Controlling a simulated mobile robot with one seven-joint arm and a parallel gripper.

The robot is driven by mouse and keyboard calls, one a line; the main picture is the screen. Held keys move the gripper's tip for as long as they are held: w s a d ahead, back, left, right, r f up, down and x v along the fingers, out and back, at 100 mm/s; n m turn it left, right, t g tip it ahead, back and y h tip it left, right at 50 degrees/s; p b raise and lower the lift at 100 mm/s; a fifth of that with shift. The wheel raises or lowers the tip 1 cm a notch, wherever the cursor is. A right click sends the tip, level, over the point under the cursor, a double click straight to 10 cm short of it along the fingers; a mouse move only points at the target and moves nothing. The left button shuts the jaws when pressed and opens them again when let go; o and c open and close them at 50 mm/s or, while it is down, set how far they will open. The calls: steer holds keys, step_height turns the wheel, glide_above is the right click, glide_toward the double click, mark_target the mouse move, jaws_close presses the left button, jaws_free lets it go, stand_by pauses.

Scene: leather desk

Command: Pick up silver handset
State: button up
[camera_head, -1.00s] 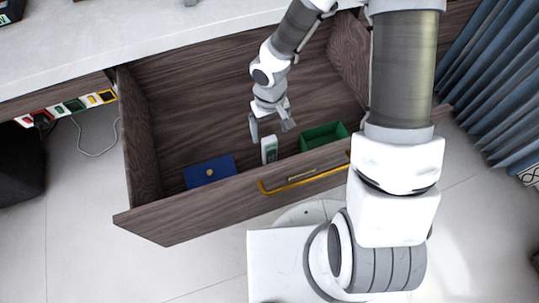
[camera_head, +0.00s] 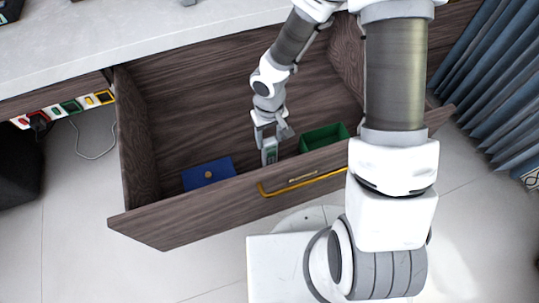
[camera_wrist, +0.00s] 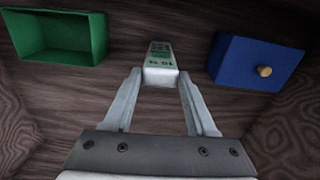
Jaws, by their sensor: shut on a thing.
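The silver handset (camera_head: 270,151) is in the open drawer, between the blue box and the green box. My gripper (camera_head: 269,136) reaches down into the drawer from above. In the wrist view, my gripper (camera_wrist: 160,78) has its two fingers on either side of the handset, shut on it. Part of the handset is hidden by the fingers in the head view. I cannot tell whether it is clear of the drawer floor.
A green open box (camera_head: 323,137) lies right of the handset and a blue box with a round knob (camera_head: 208,173) lies left. The drawer front (camera_head: 180,212) with a yellow handle (camera_head: 305,184) stands nearest. The drawer's back left floor is bare.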

jaws_close()
step_height(320, 180, up, 10)
steer(key=p, duration=0.5)
stand_by(1.1)
